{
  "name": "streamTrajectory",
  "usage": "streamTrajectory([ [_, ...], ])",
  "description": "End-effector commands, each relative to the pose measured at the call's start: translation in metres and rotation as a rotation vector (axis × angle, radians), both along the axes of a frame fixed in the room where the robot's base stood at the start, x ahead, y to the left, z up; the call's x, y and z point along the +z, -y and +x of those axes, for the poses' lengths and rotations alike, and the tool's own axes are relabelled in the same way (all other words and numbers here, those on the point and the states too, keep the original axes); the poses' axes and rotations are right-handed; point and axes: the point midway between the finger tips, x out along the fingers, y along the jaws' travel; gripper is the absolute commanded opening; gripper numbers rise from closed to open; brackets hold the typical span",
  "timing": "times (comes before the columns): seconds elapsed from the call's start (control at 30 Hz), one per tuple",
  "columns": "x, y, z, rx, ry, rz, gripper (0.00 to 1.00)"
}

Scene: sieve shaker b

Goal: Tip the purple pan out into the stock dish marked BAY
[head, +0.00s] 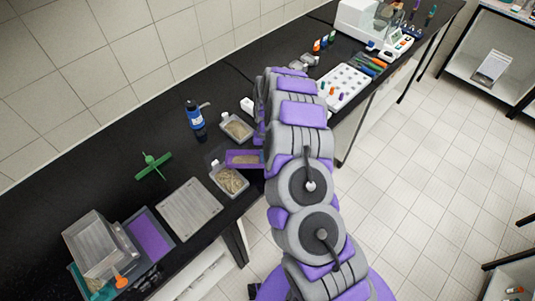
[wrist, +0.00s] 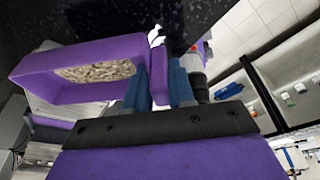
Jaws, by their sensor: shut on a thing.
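The purple pan (head: 229,155) is in the middle of the head view, above the bench, with tan grains in it. In the wrist view the pan (wrist: 65,60) shows at upper left, its grains inside. My gripper (wrist: 158,88) has its blue fingers on either side of the pan's purple end tab and is shut on it. In the head view my arm hides the gripper. A clear dish of tan grains (head: 230,184) sits just below the pan in the picture. A second such dish (head: 237,128) stands farther back. I cannot read any BAY label.
A dark blue bottle (head: 193,115) stands behind the dishes. A green cross-shaped piece (head: 153,167), a grey flat plate (head: 189,209) and a grey machine (head: 92,243) with a purple tray (head: 150,235) are to the left. A white rack (head: 346,84) is beyond my arm.

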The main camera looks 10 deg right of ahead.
Motion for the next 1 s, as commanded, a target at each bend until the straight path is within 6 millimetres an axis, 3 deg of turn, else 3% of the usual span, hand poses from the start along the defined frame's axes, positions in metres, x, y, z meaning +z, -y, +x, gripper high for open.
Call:
streamTrajectory([
  [1.0, 0.015, -0.015, -0.011, 0.0, 0.101, -0.167, 0.0],
])
